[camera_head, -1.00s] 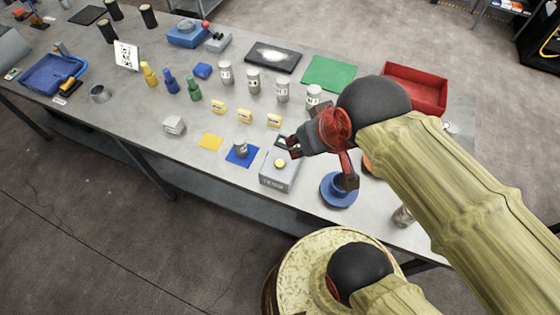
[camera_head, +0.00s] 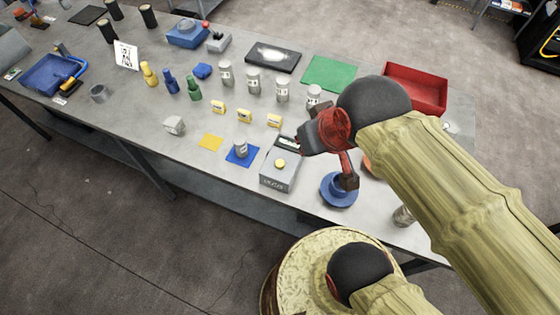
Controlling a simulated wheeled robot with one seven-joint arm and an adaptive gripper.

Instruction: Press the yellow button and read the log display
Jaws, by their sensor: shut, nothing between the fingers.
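The yellow button (camera_head: 280,164) sits on top of a grey box (camera_head: 272,180) near the table's front edge. A small display (camera_head: 287,142) shows at the back of the box, partly beside my gripper; its text is too small to read. The lettering on the box front is also too small to read. My gripper (camera_head: 303,146) is shut and empty, up and to the right of the button in the picture. It appears apart from the button.
Several yellow blocks (camera_head: 244,116) and grey cans (camera_head: 282,90) stand behind. A red tray (camera_head: 415,88) lies at the back right.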

